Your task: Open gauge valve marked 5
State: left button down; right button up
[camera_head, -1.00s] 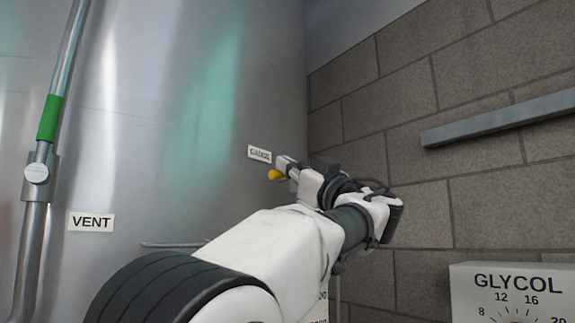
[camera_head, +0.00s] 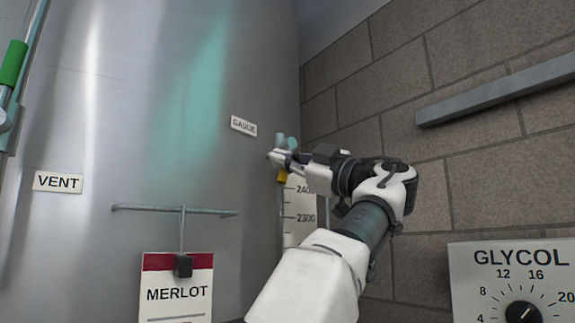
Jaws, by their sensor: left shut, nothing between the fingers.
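The metal tank has a small GAUGE label (camera_head: 243,125) near its right edge. Below and right of it, a small yellow part (camera_head: 282,176) shows beside my left gripper, probably the valve's handle. A pale teal piece (camera_head: 287,142) shows just above the fingers. My left gripper (camera_head: 276,157) is shut and empty, pointing left at the yellow part, and hides much of the valve. I cannot tell whether it touches the handle. No mark 5 is readable. My right gripper is not in view.
A MERLOT sign (camera_head: 178,292) hangs from a thin rail (camera_head: 150,208). A VENT label (camera_head: 58,181) is at left. A GLYCOL dial panel (camera_head: 515,270) and a grey wall bar (camera_head: 500,92) are at right.

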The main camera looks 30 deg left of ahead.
pick_arm(q)
jog(key=shift+w+d+f+n, duration=0.25)
jog(key=shift+d+f+n, duration=0.15)
jog(key=shift+f, duration=0.35)
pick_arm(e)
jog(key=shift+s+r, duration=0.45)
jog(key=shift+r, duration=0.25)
pick_arm(q)
jog(key=shift+w+d+f+p, duration=0.1)
jog(key=shift+w+f+p, duration=0.05)
jog(key=shift+w+p, duration=0.2)
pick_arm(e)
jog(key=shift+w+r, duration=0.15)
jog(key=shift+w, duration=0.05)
